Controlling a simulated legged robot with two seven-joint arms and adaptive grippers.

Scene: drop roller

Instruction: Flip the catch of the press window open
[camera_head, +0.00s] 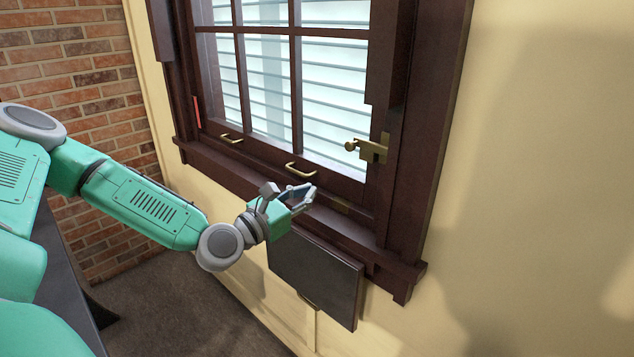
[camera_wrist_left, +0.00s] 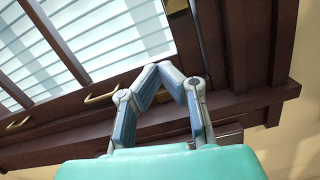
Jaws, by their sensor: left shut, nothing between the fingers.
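The window (camera_head: 285,100) has a dark brown wooden frame and glass panes with white slats behind. Its brass catch (camera_head: 368,149), with a round knob at its left end, sits on the right side of the frame. My left gripper (camera_head: 311,192) is shut and empty. It is below and to the left of the catch, apart from it, in front of the sill near the right brass handle (camera_head: 301,170). In the left wrist view my gripper's fingertips (camera_wrist_left: 168,68) meet in front of the lower frame. The catch cannot be made out there. My right gripper is not in view.
A second brass handle (camera_head: 231,138) is on the lower rail to the left. A dark panel (camera_head: 316,275) hangs below the sill (camera_head: 365,243) under my left gripper. A brick wall (camera_head: 80,100) stands at the left. The space before the catch is clear.

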